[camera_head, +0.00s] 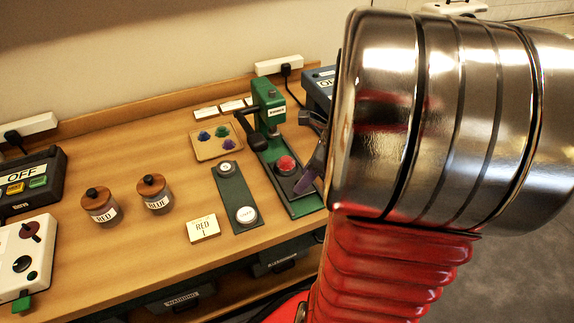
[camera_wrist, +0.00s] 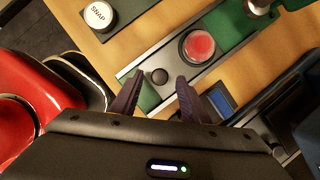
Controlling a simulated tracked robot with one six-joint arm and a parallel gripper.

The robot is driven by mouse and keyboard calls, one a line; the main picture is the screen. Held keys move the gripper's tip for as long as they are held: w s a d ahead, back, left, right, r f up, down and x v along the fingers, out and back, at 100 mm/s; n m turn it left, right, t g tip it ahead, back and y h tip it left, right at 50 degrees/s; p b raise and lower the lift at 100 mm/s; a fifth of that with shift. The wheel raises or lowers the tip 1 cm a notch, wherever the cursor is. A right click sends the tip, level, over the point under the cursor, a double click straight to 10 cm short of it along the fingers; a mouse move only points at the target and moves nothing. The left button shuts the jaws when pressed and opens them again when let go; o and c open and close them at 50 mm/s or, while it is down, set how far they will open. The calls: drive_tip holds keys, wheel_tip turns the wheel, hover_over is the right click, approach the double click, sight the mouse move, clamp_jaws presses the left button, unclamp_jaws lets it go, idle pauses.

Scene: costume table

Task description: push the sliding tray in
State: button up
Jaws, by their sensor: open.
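The sliding tray (camera_wrist: 176,66) is a dark plate on a green and silver rail, with a red round piece (camera_wrist: 199,46) on it and a black knob (camera_wrist: 159,76) at its near end. In the head view the red piece (camera_head: 286,164) sits out in front of the green press (camera_head: 268,100), so the tray is drawn out. My gripper (camera_wrist: 159,82) is open, with its purple fingertips apart on either side of the knob in the wrist view. I cannot tell whether they touch it. In the head view my arm hides most of my gripper.
A dark device with a blue screen (camera_wrist: 219,99) is to the right.

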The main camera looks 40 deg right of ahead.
drive_tip(key=shift+w+a+f, duration=0.15)
drive_tip(key=shift+w+f, duration=0.05)
drive_tip(key=shift+f, duration=0.45)
drive_tip(key=shift+c, duration=0.4)
clamp_jaws()
